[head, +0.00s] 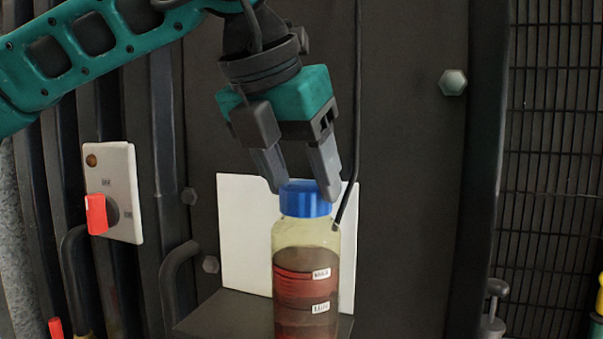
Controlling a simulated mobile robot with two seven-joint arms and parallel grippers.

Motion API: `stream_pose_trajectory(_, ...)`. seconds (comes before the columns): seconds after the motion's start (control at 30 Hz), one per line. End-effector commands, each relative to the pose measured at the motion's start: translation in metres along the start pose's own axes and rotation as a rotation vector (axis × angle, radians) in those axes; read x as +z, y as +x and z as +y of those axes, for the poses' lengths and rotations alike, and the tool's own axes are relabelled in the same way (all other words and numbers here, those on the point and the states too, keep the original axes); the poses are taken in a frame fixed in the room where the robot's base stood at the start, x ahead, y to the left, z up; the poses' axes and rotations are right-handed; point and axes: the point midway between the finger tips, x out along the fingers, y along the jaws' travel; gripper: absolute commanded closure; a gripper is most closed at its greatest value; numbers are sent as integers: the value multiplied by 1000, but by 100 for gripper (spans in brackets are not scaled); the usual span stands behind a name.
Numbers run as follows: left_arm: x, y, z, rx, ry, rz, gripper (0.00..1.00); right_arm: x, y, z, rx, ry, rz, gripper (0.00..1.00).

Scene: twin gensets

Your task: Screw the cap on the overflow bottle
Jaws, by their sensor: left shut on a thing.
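The overflow bottle (306,262) stands upright on a dark shelf. It is clear yellowish with dark red liquid inside and small white labels on its side. The blue cap (305,199) sits at the top of the bottle's neck; whether its thread is engaged cannot be seen. My left gripper (304,188) comes down from above, slightly tilted, with its two grey fingers on either side of the cap, shut on it. My right gripper is not in view.
A dark shelf (222,314) carries the bottle in front of a white backing plate (244,235). A thin dark tube (350,190) runs down close to the bottle's right. A red rotary switch (96,214) is on the left panel. A mesh grille (555,150) is at right.

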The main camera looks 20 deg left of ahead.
Motion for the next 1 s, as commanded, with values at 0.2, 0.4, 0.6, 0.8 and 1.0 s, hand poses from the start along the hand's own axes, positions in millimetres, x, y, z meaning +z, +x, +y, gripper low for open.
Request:
stream_pose_trajectory(0.2, -1, 1, 1, -14, 23, 6, 69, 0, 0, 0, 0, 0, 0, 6)
stream_pose_trajectory(0.4, 0, 0, 4, -127, 214, 8, 69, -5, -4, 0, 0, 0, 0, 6)
stream_pose_trajectory(0.6, 0, 0, 5, -196, 340, 5, 69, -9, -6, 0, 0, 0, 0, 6)
stream_pose_trajectory(0.8, 0, 1, 5, -198, 347, 4, 69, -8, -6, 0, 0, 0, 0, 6)
stream_pose_trajectory(1.0, 0, 1, 5, -197, 346, 3, 26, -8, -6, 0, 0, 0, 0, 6)
